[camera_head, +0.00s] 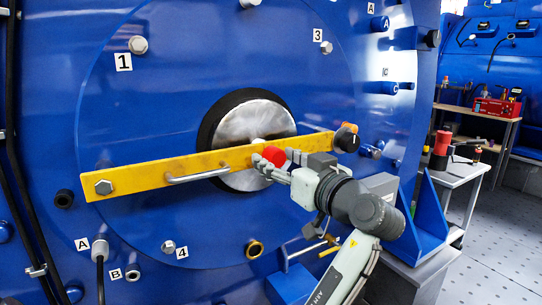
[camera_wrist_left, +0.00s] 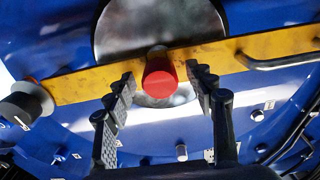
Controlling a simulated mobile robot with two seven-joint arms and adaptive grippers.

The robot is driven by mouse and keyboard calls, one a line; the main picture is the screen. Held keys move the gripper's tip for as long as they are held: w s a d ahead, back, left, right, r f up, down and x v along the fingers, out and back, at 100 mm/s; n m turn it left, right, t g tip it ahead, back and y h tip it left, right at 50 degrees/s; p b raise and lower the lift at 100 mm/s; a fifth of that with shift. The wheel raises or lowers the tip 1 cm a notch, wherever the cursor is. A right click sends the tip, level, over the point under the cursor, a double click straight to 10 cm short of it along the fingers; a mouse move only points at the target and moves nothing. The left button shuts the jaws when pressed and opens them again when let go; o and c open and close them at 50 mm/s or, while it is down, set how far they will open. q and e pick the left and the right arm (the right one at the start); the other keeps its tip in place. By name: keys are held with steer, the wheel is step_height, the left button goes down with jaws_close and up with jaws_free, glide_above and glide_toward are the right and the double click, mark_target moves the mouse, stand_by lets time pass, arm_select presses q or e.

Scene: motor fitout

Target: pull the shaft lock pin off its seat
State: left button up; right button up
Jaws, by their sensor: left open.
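The shaft lock pin, with a red cylindrical head (camera_head: 273,155), stands out from the yellow bar (camera_head: 215,161) in front of the round metal shaft end. In the left wrist view the red head (camera_wrist_left: 160,78) is between my fingers, with a gap on both sides. My left gripper (camera_head: 280,163) is open at the pin. In the wrist view its two fingers (camera_wrist_left: 162,82) reach toward the bar on either side of the head. The pin's inner end is hidden behind its head and the bar. My right gripper is not in view.
A bolt (camera_head: 104,187) and a black knob (camera_head: 347,139) sit at the ends of the bar. A metal handle (camera_head: 200,175) stands out from it. The blue housing (camera_head: 130,110) carries bolts and sockets. A grey bench (camera_head: 460,170) stands at right, beside open floor.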

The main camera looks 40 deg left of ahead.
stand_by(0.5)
arm_select(q)
jaws_close()
stand_by(0.4)
steer(key=shift+d, duration=0.1)
steer(key=shift+b+v, duration=0.65)
steer(key=shift+v, duration=2.25)
steer(key=shift+d, duration=0.15)
steer(key=shift+s+d, duration=0.3)
steer(key=shift+d, duration=0.25)
